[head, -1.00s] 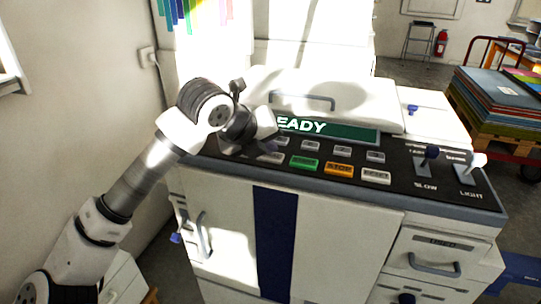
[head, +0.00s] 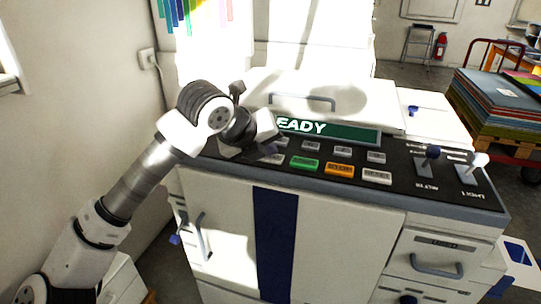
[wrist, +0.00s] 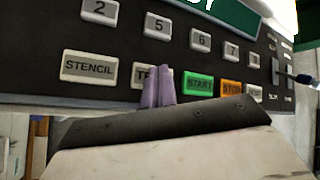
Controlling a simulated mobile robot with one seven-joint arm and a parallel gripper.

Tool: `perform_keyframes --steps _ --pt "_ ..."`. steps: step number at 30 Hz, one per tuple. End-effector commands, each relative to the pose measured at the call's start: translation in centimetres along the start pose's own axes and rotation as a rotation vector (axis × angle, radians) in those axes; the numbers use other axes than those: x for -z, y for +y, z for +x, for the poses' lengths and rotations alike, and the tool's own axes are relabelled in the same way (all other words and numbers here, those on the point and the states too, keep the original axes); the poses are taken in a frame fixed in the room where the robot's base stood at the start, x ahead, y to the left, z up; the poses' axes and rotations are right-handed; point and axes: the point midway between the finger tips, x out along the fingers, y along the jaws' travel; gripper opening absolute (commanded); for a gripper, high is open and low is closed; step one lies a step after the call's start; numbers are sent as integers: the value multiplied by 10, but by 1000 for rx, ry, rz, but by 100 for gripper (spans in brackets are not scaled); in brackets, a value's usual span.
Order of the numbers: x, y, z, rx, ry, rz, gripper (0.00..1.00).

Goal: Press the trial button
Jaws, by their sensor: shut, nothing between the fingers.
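The trial button (wrist: 138,77) is a pale key in the lower row of the machine's dark panel, between the STENCIL key (wrist: 89,67) and the green START key (wrist: 199,84). Only its left part, with the first letters, shows in the wrist view. My gripper (wrist: 158,86) has its purple fingers together and empty, and they cover the rest of the key. I cannot tell whether the fingertips touch it. In the head view my gripper (head: 267,150) is over the panel's left part, and its fingers are hard to make out.
The green display (head: 330,129) shows "EADY", its left end hidden by my gripper. The orange STOP key (head: 340,169) and a pale key are right of START. Levers (head: 433,152) stand at the panel's right. A loaded cart (head: 510,105) is behind at right; a wall is left.

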Motion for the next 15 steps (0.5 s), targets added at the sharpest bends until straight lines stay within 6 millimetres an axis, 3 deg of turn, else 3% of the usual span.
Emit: perform_keyframes --steps 15 --pt "-8 -8 -11 0 0 0 0"
